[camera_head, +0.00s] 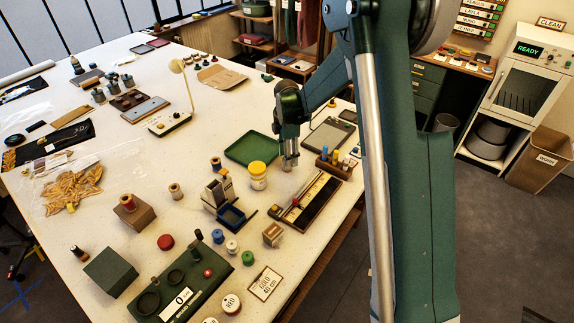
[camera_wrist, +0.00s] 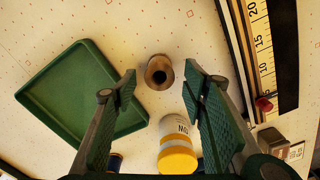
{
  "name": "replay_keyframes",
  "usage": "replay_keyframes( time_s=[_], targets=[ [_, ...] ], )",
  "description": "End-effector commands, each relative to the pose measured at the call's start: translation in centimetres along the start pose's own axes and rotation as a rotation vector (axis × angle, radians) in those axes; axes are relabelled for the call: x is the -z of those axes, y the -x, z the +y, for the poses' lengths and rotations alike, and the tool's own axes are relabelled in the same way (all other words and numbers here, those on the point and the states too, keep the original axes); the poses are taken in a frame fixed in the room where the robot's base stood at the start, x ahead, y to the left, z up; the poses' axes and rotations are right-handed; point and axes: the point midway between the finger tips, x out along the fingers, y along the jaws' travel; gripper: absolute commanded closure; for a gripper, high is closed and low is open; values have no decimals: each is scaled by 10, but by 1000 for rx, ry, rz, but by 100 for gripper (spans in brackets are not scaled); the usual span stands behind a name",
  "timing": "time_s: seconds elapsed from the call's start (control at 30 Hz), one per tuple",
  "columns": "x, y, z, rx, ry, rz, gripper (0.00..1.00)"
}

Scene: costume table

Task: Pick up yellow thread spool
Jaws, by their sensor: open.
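My gripper (camera_head: 289,163) points down over the table, right of the green tray. In the wrist view its two green-padded fingers (camera_wrist: 164,88) are spread apart with nothing between the pads. A small upright spool-like thing (camera_wrist: 160,72) with a dark hole in its top stands on the table just beyond the gap between the fingertips. It looks tan-brown in shade; I cannot tell whether it is yellow. In the head view I cannot make it out apart from the gripper. A white jar with a yellow lid (camera_head: 258,175) stands close by; it also shows in the wrist view (camera_wrist: 178,148).
The green tray (camera_head: 232,155) lies left of the gripper. A long ruler board (camera_head: 312,203) lies in front, and a wooden rack with small bottles (camera_head: 333,168) stands to the right. Several spools, including a tan one (camera_head: 176,191), stand farther left.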

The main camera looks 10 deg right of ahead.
Motion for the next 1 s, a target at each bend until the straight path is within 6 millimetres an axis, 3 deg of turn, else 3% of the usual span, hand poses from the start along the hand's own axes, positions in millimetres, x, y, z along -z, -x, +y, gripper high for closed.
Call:
replay_keyframes(
  time_s=[0.4, 1.0],
  targets=[
    [0, -37, 1, 0, 0, 0, 57],
    [0, -39, 1, 0, 0, 0, 57]
  ],
)
